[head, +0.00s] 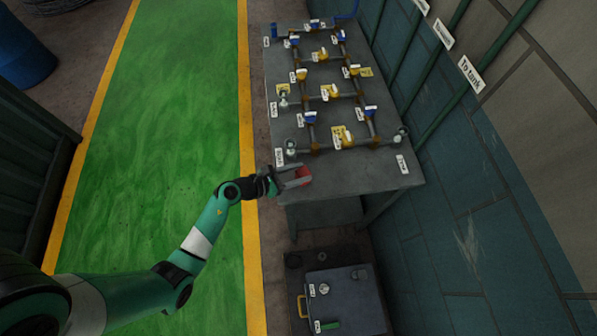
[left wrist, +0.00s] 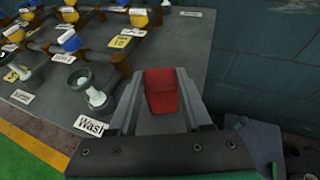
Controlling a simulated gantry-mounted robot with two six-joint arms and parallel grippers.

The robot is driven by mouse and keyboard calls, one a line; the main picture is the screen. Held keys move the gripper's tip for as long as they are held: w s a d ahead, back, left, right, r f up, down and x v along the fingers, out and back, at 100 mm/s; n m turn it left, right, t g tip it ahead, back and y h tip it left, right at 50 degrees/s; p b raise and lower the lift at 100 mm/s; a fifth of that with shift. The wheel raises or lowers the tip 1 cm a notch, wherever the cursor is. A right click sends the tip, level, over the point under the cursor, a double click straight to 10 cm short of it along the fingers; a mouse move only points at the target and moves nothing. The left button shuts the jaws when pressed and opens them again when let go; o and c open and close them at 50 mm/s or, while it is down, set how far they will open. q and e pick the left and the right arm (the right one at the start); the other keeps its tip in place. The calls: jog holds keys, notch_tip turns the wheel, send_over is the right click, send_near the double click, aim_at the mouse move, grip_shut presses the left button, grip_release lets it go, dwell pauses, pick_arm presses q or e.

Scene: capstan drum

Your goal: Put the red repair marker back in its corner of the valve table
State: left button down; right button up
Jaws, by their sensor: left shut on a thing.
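The red repair marker (head: 302,174) is a small red block at the near left corner of the grey valve table (head: 370,178). My left gripper (head: 296,178) is shut on it, with a finger on either side. In the left wrist view the red marker (left wrist: 161,91) sits between the two grey fingers of my left gripper (left wrist: 162,100), over the grey tabletop (left wrist: 225,25). I cannot tell whether its underside touches the table. My right gripper is not in view.
A funnel-shaped fitting (left wrist: 92,88) stands left of my left gripper. A lower grey box (head: 345,297) with a yellow handle stands in front. The wall (head: 440,215) bounds the right.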

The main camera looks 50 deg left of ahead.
pick_arm(q)
notch_tip(320, 180, down, 3)
jog(key=shift+r+b, duration=0.1)
jog(key=shift+b, duration=0.4)
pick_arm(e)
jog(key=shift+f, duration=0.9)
pick_arm(q)
jog(key=shift+c, duration=0.6)
grip_release()
